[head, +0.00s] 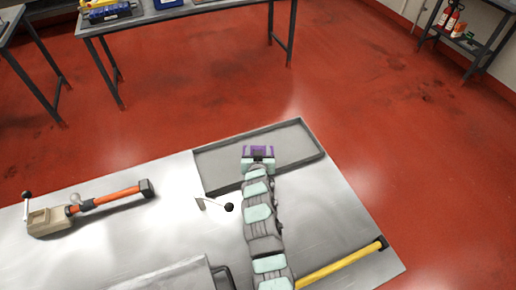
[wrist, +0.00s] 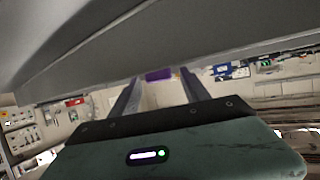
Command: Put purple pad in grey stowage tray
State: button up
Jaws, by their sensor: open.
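The purple pad (head: 258,150) is at the end of my arm in the head view, over the inside of the grey stowage tray (head: 219,187). I cannot tell whether it rests on the tray floor or is a little above it. My gripper (head: 258,160) is right at the near side of the pad, and its fingers are hard to make out there. In the wrist view the two dark fingers stand apart, with a purple patch of the pad (wrist: 159,75) showing between their far ends. The gripper is open. Whether a finger touches the pad is hidden.
An orange-handled tool (head: 117,195) and a beige box with a lever (head: 50,221) lie left on the metal table. A small black-knobbed lever (head: 229,207) is left of my arm. A yellow bar (head: 340,263) lies right. The tray's right part is clear.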

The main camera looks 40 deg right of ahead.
jog(key=v, duration=1.1)
jog(key=shift+s+f+p, duration=0.1)
jog(key=shift+s+p, duration=0.05)
jog(key=shift+p, duration=0.2)
jog(key=shift+a, duration=0.1)
